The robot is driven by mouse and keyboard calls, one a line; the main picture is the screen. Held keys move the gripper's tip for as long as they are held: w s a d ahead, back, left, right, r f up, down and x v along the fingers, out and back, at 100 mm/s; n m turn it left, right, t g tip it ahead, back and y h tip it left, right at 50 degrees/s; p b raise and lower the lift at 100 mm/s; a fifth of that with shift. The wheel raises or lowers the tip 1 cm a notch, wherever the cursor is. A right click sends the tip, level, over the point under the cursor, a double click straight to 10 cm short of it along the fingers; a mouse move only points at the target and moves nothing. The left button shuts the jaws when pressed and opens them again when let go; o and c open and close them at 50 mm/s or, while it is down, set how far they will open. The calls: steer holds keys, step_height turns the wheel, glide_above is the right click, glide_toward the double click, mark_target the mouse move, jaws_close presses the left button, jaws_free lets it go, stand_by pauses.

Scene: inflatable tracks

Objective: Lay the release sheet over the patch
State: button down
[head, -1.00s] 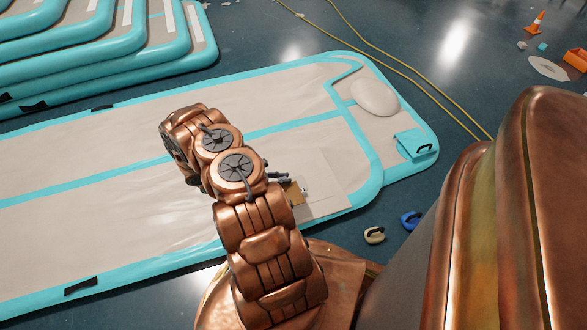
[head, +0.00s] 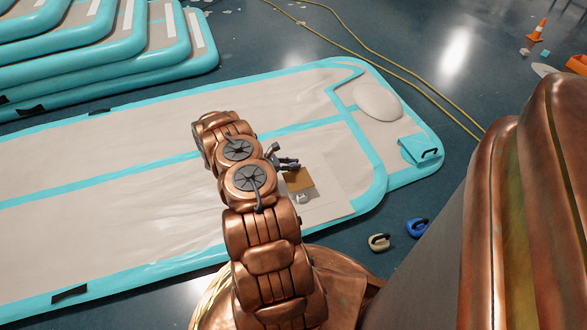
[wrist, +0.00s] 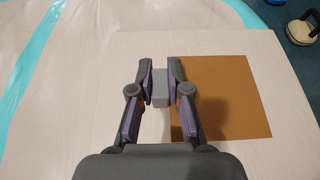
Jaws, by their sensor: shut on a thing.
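The release sheet seems to be the brown square (head: 299,180); in the wrist view it (wrist: 240,95) spreads to the right of my fingers. My gripper (wrist: 160,87) is shut on a small pale grey tab at the sheet's left edge. In the head view, my gripper (head: 288,163) is at the sheet's upper edge. A flat pale rectangle (head: 328,190), perhaps the patch, lies on the near right corner of the track (head: 130,190) under the sheet. The sheet's height above it is unclear. My fingers hide part of the sheet's left side.
Stacked tracks (head: 150,55) stand at upper left. A yellow hose (head: 400,75) crosses the floor behind.

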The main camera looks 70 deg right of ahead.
steer(key=shift+f, duration=0.45)
steer(key=shift+f, duration=0.65)
steer(key=c, duration=1.1)
jaws_free()
steer(key=shift+c, duration=0.2)
steer(key=shift+r, duration=0.1)
steer(key=shift+r, duration=0.35)
steer(key=p+v, duration=0.5)
steer(key=v, duration=0.7)
steer(key=shift+r, duration=0.2)
